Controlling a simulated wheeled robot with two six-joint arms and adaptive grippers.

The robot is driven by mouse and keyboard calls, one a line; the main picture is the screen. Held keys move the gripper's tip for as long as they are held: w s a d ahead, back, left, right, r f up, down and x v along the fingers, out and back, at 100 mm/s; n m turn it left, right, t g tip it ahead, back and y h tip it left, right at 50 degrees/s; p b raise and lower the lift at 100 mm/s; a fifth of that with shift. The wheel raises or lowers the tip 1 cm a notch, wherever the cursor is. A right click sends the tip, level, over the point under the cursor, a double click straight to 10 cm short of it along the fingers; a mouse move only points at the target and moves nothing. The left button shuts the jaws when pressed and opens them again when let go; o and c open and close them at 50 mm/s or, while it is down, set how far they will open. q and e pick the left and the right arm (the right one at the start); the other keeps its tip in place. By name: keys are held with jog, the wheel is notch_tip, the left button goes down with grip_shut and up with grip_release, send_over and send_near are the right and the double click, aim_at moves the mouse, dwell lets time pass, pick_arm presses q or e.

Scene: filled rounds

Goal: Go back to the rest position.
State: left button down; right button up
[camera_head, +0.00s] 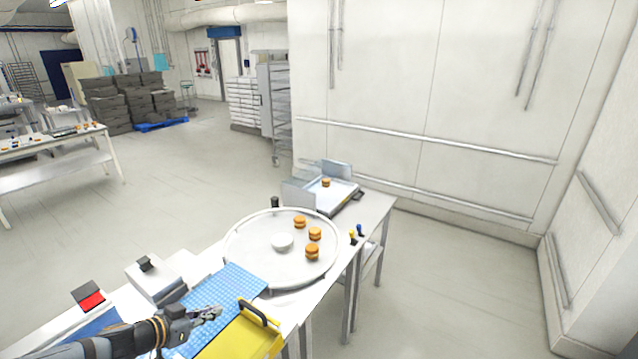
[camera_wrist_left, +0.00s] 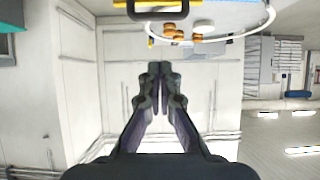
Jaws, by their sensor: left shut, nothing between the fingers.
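My left gripper (camera_head: 213,313) comes in from the lower left in the head view, above the blue mat at the near end of the table. In the left wrist view, the same gripper (camera_wrist_left: 160,68) has its fingers together with nothing between them. My right gripper is in neither view.
A white round tray (camera_head: 258,270) on the table holds several filled rounds (camera_head: 315,234) and a white disc (camera_head: 282,241). A yellow box (camera_head: 246,336) with a black handle sits right of my gripper. Another round lies on the far tray (camera_head: 326,183). Open floor lies left.

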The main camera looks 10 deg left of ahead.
pick_arm(q)
jog(key=s+d+f+n+y, duration=0.1)
jog(key=s+f, duration=0.1)
jog(key=s+d+f+n+g+y, duration=0.1)
jog(key=s+f+y, duration=0.1)
jog(key=s+f+n+y, duration=0.1)
jog(key=s+f+y, duration=0.1)
jog(key=s, duration=0.1)
jog(key=shift+s+d, duration=0.1)
jog(key=shift+d, duration=0.3)
jog(key=s+d+g, duration=0.6)
jog(key=s+d, duration=0.2)
jog(key=s, duration=0.3)
notch_tip(320, 180, down, 32)
jog(key=s+a+g+b, duration=0.2)
jog(key=b, duration=0.5)
jog(key=s+f+b, duration=0.3)
jog(key=s+f, duration=0.6)
jog(key=f, duration=0.3)
jog(key=s+a+f+n+b, duration=0.1)
jog(key=s+f+b, duration=0.2)
jog(key=s+f, duration=0.7)
jog(key=shift+s+a+f+g, duration=0.3)
jog(key=shift+f+g, duration=0.1)
jog(key=shift+f, duration=0.55)
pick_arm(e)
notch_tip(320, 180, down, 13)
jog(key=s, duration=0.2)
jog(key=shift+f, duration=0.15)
